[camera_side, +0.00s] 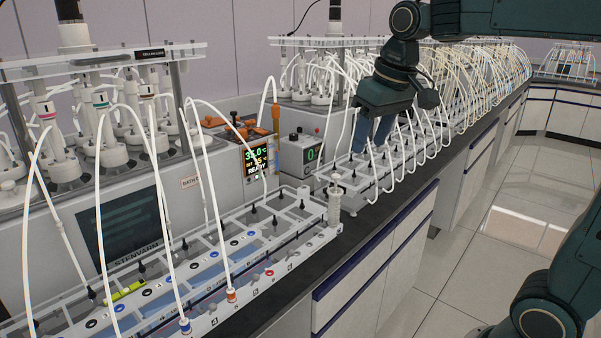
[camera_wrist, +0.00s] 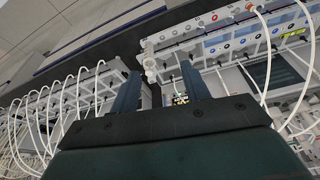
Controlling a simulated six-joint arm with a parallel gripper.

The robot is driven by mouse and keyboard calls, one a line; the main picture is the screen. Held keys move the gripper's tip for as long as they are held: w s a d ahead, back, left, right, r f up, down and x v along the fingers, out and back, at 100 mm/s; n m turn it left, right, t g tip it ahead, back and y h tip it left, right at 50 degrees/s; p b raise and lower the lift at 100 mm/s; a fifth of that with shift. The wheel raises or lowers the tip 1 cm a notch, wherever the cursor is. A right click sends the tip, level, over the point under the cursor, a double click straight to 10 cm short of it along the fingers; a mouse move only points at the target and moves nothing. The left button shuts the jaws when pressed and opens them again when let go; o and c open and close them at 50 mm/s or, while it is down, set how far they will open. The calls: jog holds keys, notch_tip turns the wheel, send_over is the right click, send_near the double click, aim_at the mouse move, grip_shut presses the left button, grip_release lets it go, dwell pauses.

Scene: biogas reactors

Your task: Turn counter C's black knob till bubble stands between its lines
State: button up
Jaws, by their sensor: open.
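A long white-and-clear counter tray (camera_side: 260,275) lies in the side view's foreground, with coloured ports; it also shows at the top of the wrist view (camera_wrist: 225,42). A yellow-green vial (camera_side: 125,291), like a bubble level, lies on it; it shows in the wrist view too (camera_wrist: 293,38). The bubble and its lines are too small to read. A pale ribbed post (camera_side: 335,202) stands at the tray's right end. I cannot pick out the black knob or the letter C. My gripper (camera_side: 372,138) is open and empty, fingers down, above the tray row behind the post.
White tubes (camera_side: 405,150) arch densely around my gripper and over the near tray. The dark bench edge (camera_side: 390,205) and the aisle floor lie in front.

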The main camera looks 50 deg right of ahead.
jog(key=w+d+f+m+g, duration=0.1)
jog(key=w+d+f, duration=0.3)
jog(key=w, duration=0.5)
jog(key=w+d+f+m+g, duration=0.1)
jog(key=w+d+f+g, duration=0.1)
jog(key=w+d, duration=0.7)
jog(key=shift+w+f, duration=0.45)
jog(key=shift+f, duration=0.45)
notch_tip(320, 180, down, 14)
jog(key=shift+r, duration=0.1)
jog(key=c, duration=1)
